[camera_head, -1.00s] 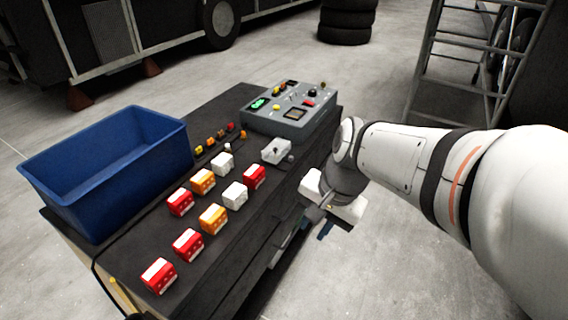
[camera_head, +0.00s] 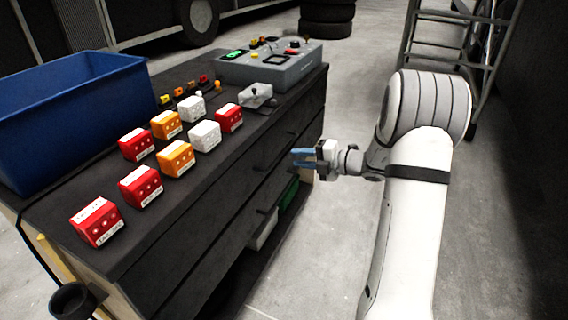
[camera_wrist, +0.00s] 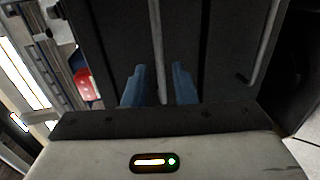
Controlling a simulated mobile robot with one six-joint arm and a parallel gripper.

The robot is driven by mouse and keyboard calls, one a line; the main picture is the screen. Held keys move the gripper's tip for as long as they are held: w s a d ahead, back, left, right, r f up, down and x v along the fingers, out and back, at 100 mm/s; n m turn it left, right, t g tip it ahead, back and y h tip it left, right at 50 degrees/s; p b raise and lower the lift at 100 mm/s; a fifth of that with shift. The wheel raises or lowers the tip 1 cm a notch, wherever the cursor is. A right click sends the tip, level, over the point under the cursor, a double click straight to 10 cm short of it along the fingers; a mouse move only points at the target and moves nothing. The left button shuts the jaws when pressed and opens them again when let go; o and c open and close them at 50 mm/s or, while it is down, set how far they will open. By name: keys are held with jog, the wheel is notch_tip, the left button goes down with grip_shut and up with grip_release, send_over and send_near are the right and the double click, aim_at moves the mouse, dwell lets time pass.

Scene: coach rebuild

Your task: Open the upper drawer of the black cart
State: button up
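The black cart (camera_head: 190,235) stands at left with its drawer side facing my arm. Its upper drawer (camera_head: 235,180) looks closed and carries a long dark bar handle (camera_head: 276,152). In the wrist view that handle (camera_wrist: 156,35) runs upright in the picture, between the two blue fingers. My gripper (camera_head: 296,158) is open and empty, with its fingers pointing at the drawer front from the right; it also shows in the wrist view (camera_wrist: 160,70). The fingers sit on either side of the handle's line; whether the tips reach around it I cannot tell.
A lower handle (camera_wrist: 265,45) lies to the right in the wrist view. On the cart top are a blue bin (camera_head: 70,115), several red, orange and white blocks, and a grey control box (camera_head: 270,65). A ladder (camera_head: 455,45) stands behind. The floor by my arm is clear.

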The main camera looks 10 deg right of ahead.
aim_at(280, 154)
jog(key=b+x, duration=0.1)
jog(key=x, duration=0.6)
jog(key=shift+r+b, duration=0.1)
jog(key=shift+b, duration=0.25)
jog(key=shift+c, duration=0.5)
grip_shut()
